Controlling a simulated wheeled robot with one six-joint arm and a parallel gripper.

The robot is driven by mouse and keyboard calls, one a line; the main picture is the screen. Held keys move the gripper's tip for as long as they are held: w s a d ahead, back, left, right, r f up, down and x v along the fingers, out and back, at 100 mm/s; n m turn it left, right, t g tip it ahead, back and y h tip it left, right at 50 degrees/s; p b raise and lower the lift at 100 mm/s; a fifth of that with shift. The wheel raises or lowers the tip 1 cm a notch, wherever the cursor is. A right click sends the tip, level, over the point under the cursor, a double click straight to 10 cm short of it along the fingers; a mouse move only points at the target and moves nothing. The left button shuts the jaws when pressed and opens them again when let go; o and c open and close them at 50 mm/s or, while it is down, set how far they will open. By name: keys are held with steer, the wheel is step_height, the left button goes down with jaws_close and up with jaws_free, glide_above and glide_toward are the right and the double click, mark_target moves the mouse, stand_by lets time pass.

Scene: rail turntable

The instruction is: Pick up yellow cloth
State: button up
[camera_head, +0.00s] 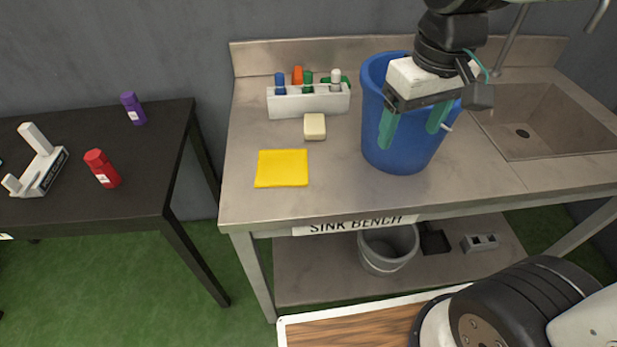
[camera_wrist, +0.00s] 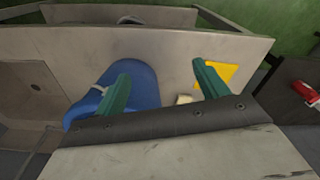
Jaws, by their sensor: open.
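The yellow cloth (camera_head: 282,168) lies flat on the left front part of the sink bench (camera_head: 250,205). In the wrist view the yellow cloth (camera_wrist: 215,75) shows just beyond the right green finger, partly hidden by it. My gripper (camera_head: 413,130) is open, its two green fingers pointing down in front of the blue bucket in the head view. It is to the right of the cloth and well above the bench.
The blue bucket (camera_head: 390,155) stands on the bench right of the cloth. A cream block (camera_head: 314,126) and a white rack (camera_head: 300,103) of bottles stand behind the cloth. The sink basin (camera_head: 560,120) is at right. A black table (camera_head: 100,150) with bottles is at left.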

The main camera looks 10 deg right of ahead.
steer(key=w+a+f+n, duration=0.2)
steer(key=w+a+f, duration=0.1)
steer(key=w+a, duration=0.3)
steer(key=n, duration=0.3)
glide_above(301, 181)
step_height(301, 181, down, 7)
steer(key=shift+g, duration=0.4)
steer(key=shift+f, duration=5)
steer(key=shift+c, duration=0.4)
jaws_close()
step_height(301, 181, up, 12)
